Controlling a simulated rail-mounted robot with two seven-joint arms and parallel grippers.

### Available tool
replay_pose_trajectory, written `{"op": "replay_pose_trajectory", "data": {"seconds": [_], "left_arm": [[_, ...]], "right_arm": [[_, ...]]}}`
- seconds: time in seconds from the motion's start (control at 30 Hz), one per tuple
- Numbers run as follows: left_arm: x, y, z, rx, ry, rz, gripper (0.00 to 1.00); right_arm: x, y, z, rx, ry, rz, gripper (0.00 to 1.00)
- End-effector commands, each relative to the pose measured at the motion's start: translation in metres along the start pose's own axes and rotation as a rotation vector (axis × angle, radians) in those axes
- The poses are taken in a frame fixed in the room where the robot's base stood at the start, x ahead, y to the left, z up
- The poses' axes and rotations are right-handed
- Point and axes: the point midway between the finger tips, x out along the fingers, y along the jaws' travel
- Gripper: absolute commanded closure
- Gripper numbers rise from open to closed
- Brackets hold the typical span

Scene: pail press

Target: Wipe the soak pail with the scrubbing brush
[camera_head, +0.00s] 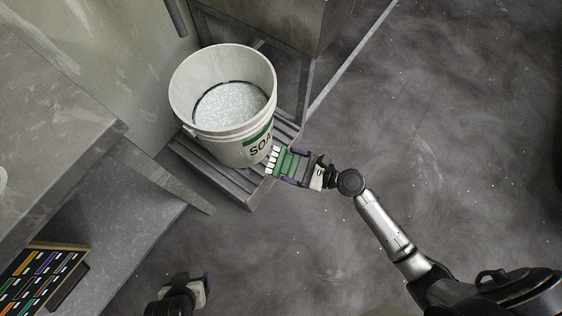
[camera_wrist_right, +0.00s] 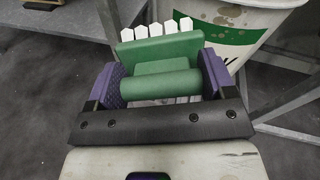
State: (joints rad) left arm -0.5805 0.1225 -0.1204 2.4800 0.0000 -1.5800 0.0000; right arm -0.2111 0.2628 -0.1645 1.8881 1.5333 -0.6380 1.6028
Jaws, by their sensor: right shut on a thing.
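The soak pail (camera_head: 215,150) is a white bucket with a green-edged label, standing upright on a low slatted stand, with pale foamy liquid inside. My right gripper (camera_head: 292,167) is shut on the green scrubbing brush (camera_head: 279,161), whose white bristles point at the pail's lower side by the label. In the right wrist view the brush (camera_wrist_right: 160,55) lies between the purple finger pads and the pail (camera_wrist_right: 225,18) is just beyond it. I cannot tell whether the bristles touch the pail. My left gripper (camera_head: 207,284) is at the bottom edge, seen from above, its fingers mostly hidden.
The slatted stand (camera_head: 225,187) sits on a grey floor against a wall and a metal-legged cabinet (camera_head: 265,20). A grey bench (camera_head: 50,110) is at left, with a rack of coloured items (camera_head: 40,275) below it. The floor at right is clear.

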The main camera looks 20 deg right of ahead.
Motion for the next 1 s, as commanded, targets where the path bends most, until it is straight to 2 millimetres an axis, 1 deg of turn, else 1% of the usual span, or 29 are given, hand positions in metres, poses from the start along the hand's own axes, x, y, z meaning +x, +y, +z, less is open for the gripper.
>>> {"op": "replay_pose_trajectory", "data": {"seconds": [0.03,0.13,0.3,0.47,0.57,1.0], "left_arm": [[0.000,-0.001,0.000,0.002,0.000,-0.002,0.26],[-0.001,-0.001,0.000,0.003,0.001,-0.003,0.26],[-0.001,-0.001,0.000,0.003,0.001,-0.003,0.26],[-0.001,-0.001,0.000,0.003,0.001,-0.003,0.26],[-0.002,-0.001,-0.001,0.001,0.001,-0.001,0.26],[-0.004,0.002,-0.002,-0.009,0.002,0.006,0.26]], "right_arm": [[-0.003,-0.012,-0.005,0.014,-0.023,-0.081,0.43],[-0.007,-0.025,-0.010,0.016,-0.057,-0.175,0.43],[-0.011,-0.035,-0.015,0.010,-0.087,-0.255,0.43],[-0.010,-0.039,-0.017,0.006,-0.098,-0.284,0.43],[-0.005,-0.042,-0.016,0.004,-0.101,-0.288,0.43],[0.032,-0.052,-0.013,0.004,-0.100,-0.286,0.43]]}}
